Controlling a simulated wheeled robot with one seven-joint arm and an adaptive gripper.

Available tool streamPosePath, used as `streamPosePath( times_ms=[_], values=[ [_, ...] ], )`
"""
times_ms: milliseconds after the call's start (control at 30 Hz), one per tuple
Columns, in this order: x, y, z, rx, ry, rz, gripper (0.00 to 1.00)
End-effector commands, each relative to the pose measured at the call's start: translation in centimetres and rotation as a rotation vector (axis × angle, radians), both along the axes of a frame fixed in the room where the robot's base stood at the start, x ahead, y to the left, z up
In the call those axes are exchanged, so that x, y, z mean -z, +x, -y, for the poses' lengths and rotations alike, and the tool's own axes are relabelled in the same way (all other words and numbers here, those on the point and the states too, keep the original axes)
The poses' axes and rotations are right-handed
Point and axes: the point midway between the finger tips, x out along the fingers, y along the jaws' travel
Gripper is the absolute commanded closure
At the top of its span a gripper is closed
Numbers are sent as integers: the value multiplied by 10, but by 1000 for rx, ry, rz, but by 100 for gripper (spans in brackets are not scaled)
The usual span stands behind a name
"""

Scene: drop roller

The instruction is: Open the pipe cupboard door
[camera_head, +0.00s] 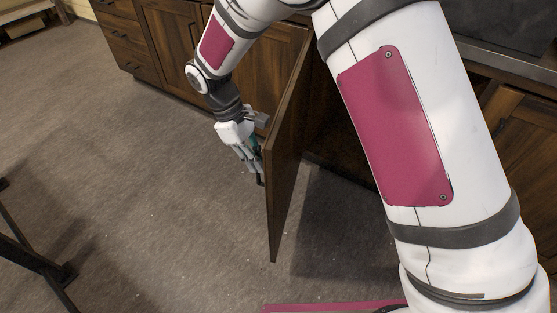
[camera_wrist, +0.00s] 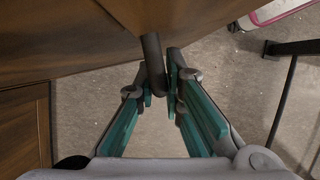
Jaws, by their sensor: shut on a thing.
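The pipe cupboard door (camera_head: 286,160) is brown wood and stands swung well out from the cabinet front, seen nearly edge-on in the head view. My gripper (camera_head: 256,168) is at the left side of the door, near its free edge. In the wrist view my gripper (camera_wrist: 160,88) has its teal-padded fingers closed around the dark bar handle (camera_wrist: 153,62) of the door. The door face (camera_wrist: 70,35) fills the top left of that view. My arm hides part of the cupboard opening (camera_head: 335,140), which looks dark inside.
Wooden drawers (camera_head: 128,40) line the back left, and a counter with a cabinet (camera_head: 525,135) is at the right. A dark metal frame (camera_head: 30,255) stands on the floor at the left edge. The grey floor (camera_head: 150,190) left of the door is clear.

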Motion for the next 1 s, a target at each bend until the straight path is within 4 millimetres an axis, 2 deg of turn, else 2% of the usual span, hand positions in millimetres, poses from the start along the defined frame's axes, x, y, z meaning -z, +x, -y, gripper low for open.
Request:
streamPosePath(
  times_ms=[200, 633, 667, 700, 733, 1000],
  values=[
    [1, 3, -15, 24, 0, -4, 100],
    [1, 4, -17, 28, 2, -3, 100],
    [1, 4, -17, 28, 2, -3, 84],
    [1, 4, -16, 28, 2, -3, 75],
    [1, 4, -16, 28, 2, -3, 70],
    [0, 5, -16, 29, 1, -1, 70]
  ],
)
